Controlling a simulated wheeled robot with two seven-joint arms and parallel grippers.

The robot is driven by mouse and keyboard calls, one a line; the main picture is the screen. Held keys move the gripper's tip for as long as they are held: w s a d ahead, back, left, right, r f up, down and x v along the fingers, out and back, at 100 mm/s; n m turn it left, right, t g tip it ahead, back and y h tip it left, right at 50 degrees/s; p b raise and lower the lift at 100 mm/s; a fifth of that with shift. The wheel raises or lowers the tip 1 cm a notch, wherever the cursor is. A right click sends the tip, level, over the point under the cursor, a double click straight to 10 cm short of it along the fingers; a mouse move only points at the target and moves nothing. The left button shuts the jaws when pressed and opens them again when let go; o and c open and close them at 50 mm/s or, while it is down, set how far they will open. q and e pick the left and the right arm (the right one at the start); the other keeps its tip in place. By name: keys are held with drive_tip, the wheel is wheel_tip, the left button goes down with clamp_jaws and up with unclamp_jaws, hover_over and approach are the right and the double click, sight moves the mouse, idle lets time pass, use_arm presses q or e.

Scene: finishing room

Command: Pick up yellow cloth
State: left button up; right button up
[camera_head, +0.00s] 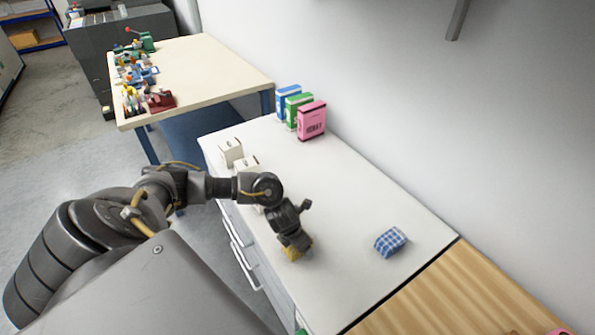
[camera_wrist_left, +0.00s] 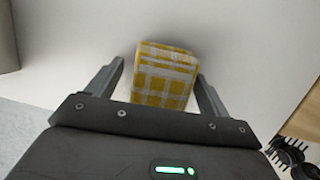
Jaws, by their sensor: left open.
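The yellow cloth (camera_wrist_left: 163,76) is a folded, yellow-and-white checked block on the white counter. In the left wrist view it lies between the two open fingers of my left gripper (camera_wrist_left: 160,80), with a gap on the left side and little room on the right. In the head view only part of the yellow cloth (camera_head: 291,253) shows, mostly hidden under my left gripper (camera_head: 297,246). The gripper points down over it near the counter's front edge. My right gripper is not in view.
A blue checked cloth (camera_head: 390,242) lies to the right on the white counter (camera_head: 345,215). Pink (camera_head: 312,120), green (camera_head: 297,107) and blue (camera_head: 287,100) boxes stand at the back by the wall. White boxes (camera_head: 231,152) stand behind my forearm. A wooden surface (camera_head: 470,295) adjoins at right.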

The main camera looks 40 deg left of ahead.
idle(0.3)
use_arm(q)
drive_tip(key=shift+f+b, duration=0.25)
drive_tip(key=shift+b, duration=0.1)
drive_tip(key=c, duration=1.1)
drive_tip(key=shift+r, duration=0.15)
